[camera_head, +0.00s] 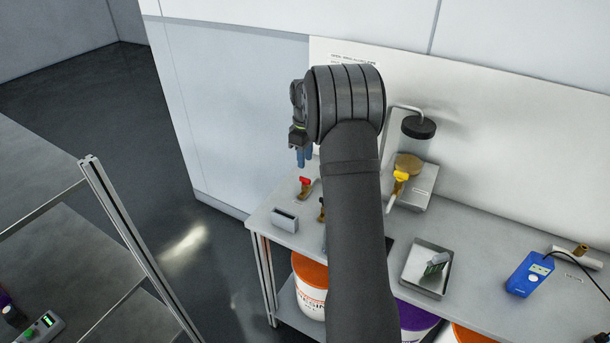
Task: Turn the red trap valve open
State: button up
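The red trap valve (305,181) has a red handle on a brass-coloured body. It stands near the left end of the grey workbench (270,214). My gripper (304,160) has blue fingertips pointing down and appears just above the red handle in the picture. I cannot tell whether it touches the handle or is apart from it. The finger gap is too small to judge. My arm hides the middle of the bench and part of the valve piping.
A yellow-handled valve (400,179) and a black-capped clear vessel (419,130) stand right of my arm. A small grey holder (285,220) sits at the bench's left edge. A metal tray (427,267) and a blue meter (530,274) lie farther right. A wall rises behind.

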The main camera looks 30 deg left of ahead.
aim_at(305, 178)
notch_tip(305, 178, down, 8)
jog(key=shift+r, duration=0.25)
grip_shut()
